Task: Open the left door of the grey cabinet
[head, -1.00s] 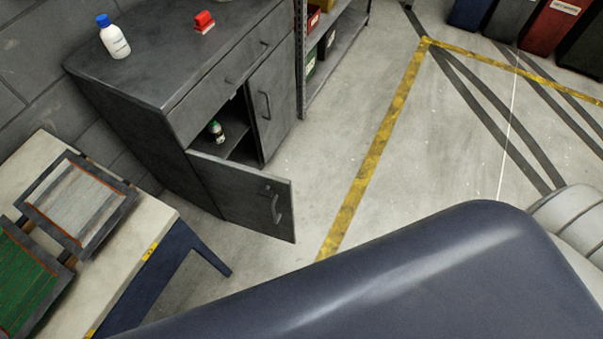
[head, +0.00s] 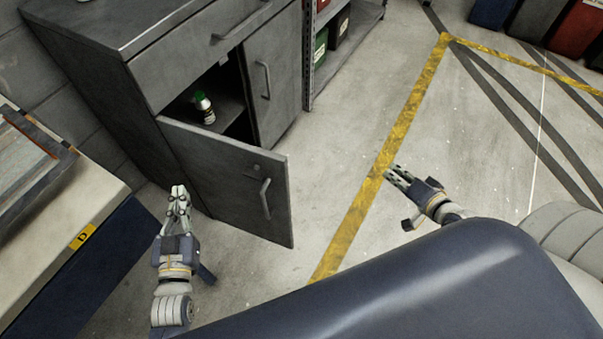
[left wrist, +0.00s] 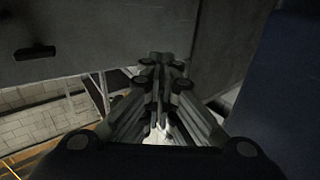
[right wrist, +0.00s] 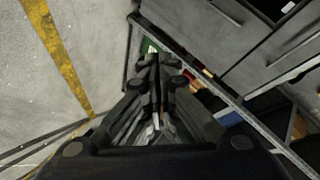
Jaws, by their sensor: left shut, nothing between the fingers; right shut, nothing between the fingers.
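The grey cabinet (head: 105,75) stands at the upper left of the head view. Its left door (head: 225,180) is swung well out, with its handle (head: 265,198) on the face turned to the right. The right door (head: 272,85) is closed.
A workbench (head: 85,195) stands at the left, close to my left arm. A shelf unit (head: 352,45) with bins stands right of the cabinet. The floor around the yellow line (head: 380,155) is clear. Several coloured bins (head: 545,25) stand at the far right.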

